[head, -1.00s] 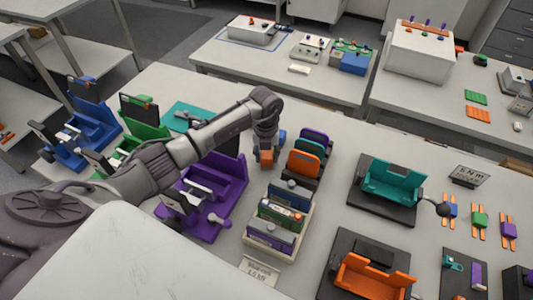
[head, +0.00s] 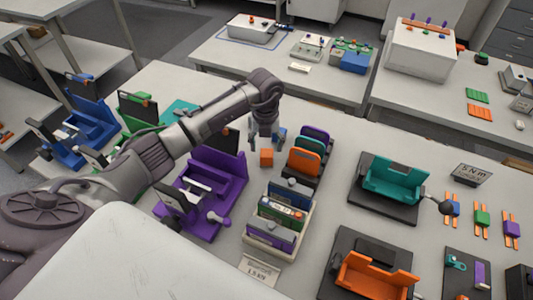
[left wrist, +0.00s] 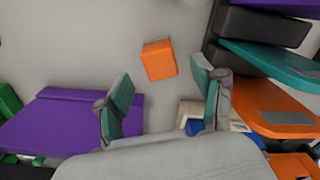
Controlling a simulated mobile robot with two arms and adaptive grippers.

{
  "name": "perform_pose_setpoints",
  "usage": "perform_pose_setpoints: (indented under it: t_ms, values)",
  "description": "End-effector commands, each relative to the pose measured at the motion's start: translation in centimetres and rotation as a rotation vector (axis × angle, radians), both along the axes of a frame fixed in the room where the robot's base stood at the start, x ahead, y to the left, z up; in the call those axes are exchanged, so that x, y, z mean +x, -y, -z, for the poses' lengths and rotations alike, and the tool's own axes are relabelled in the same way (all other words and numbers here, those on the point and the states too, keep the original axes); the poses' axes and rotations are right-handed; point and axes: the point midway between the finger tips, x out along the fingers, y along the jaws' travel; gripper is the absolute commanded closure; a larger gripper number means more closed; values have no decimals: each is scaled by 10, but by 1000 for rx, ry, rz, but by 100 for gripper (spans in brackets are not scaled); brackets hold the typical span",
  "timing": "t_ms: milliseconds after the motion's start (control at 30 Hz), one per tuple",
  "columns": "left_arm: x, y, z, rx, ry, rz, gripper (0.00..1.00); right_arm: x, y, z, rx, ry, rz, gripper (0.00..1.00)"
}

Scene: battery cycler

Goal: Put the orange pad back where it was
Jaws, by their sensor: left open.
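A small orange block-shaped pad (head: 266,158) rests on the table, left of the rack of coloured plates. My left gripper (head: 266,143) is open above it and apart from it. In the left wrist view the orange pad (left wrist: 159,60) lies on bare table just beyond the gap between the open fingertips (left wrist: 161,80), and nothing is between the fingers. A larger orange plate (head: 303,164) stands in the dark rack with teal and purple plates; it also shows in the left wrist view (left wrist: 265,108). My right gripper is not in view.
A purple fixture (head: 222,185) stands left of the pad. A pale tray (head: 285,250) of upright modules is in front. A teal fixture (head: 392,182) and an orange fixture (head: 375,283) are at the right. Bare table lies behind the rack.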

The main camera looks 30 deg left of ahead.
Motion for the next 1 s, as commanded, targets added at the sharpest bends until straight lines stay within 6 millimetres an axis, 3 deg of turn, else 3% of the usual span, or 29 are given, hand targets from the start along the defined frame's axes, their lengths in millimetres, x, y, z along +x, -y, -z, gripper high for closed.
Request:
perform_pose_setpoints:
  t_ms: [200,400,1000]
  values:
    - [1,-1,-45,2,6,1,32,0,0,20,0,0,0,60]
    - [0,-1,-72,1,3,0,32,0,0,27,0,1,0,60]
    - [-1,-1,-80,1,0,0,32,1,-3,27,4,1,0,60]
